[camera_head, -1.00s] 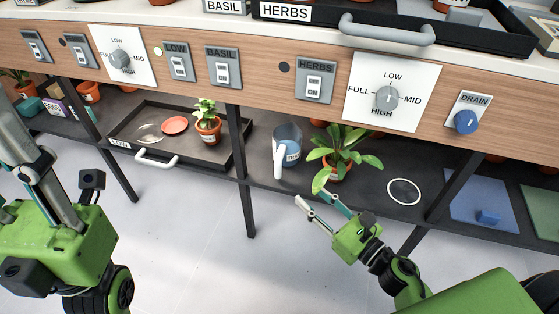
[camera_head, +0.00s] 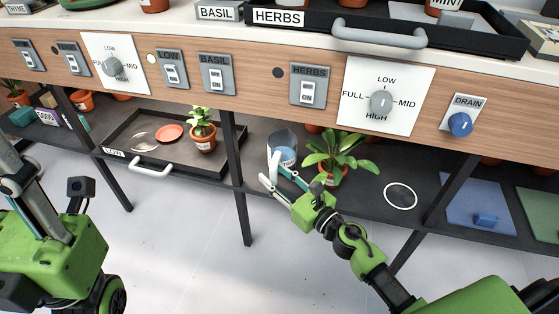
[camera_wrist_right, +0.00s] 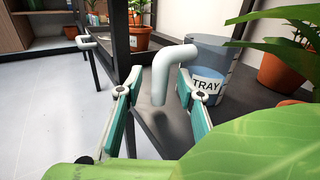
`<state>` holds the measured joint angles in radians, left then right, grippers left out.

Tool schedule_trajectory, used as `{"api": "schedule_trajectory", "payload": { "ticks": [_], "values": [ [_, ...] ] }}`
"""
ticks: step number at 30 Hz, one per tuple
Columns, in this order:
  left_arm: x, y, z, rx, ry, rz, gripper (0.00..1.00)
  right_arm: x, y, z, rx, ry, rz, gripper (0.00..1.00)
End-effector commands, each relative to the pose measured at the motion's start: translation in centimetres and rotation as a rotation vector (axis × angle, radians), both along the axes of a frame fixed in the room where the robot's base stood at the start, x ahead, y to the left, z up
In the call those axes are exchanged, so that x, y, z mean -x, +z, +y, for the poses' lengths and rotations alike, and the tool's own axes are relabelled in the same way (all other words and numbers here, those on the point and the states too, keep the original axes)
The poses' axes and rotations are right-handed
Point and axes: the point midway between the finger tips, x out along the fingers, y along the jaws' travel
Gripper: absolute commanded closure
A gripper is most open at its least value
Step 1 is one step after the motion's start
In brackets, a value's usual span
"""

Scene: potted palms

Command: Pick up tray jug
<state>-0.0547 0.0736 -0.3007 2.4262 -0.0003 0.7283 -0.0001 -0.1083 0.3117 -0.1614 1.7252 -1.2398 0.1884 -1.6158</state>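The tray jug (camera_head: 284,146) is a grey-blue see-through jug with a white handle, standing upright on the lower shelf beside a potted plant. In the right wrist view the jug (camera_wrist_right: 208,62) shows its "TRAY" label, and its white handle (camera_wrist_right: 160,75) lies between the finger tips. My right gripper (camera_head: 273,180) is open in front of the jug. In the wrist view its fingers (camera_wrist_right: 155,90) stand apart on either side of the handle, with gaps visible. My left arm (camera_head: 50,235) is at the left; its finger tips are not clearly seen.
A leafy potted plant (camera_head: 332,165) stands right of the jug, close to my right gripper. A black tray (camera_head: 120,148) with a small potted plant (camera_head: 203,135) sits to the left. A table leg (camera_head: 238,190) stands between them. A white ring (camera_head: 400,207) marks bare shelf at right.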

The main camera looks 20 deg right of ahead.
Motion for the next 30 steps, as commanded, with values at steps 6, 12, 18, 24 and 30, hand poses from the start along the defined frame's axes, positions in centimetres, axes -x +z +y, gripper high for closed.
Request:
{"api": "schedule_trajectory", "payload": {
  "ticks": [6,12,18,24,30],
  "values": [
    [0.08,0.30,-0.01,-0.001,0.000,-0.009,0.60,-1.13,0.01,0.47,0.000,0.000,0.001,0.66],
    [0.13,0.32,0.02,0.001,-0.001,-0.009,0.60,-1.08,0.03,0.46,-0.001,0.000,0.000,0.76],
    [0.19,0.29,0.06,0.003,-0.001,-0.010,0.60,-1.08,0.03,0.46,-0.001,0.000,0.000,1.00],
    [0.22,0.30,0.08,0.003,0.000,-0.011,0.60,-1.10,0.16,0.46,-0.001,0.000,-0.002,1.00],
    [0.36,0.71,0.15,0.005,0.000,-0.014,0.60,-1.10,0.71,0.45,-0.001,0.000,-0.002,1.00]
  ]
}}
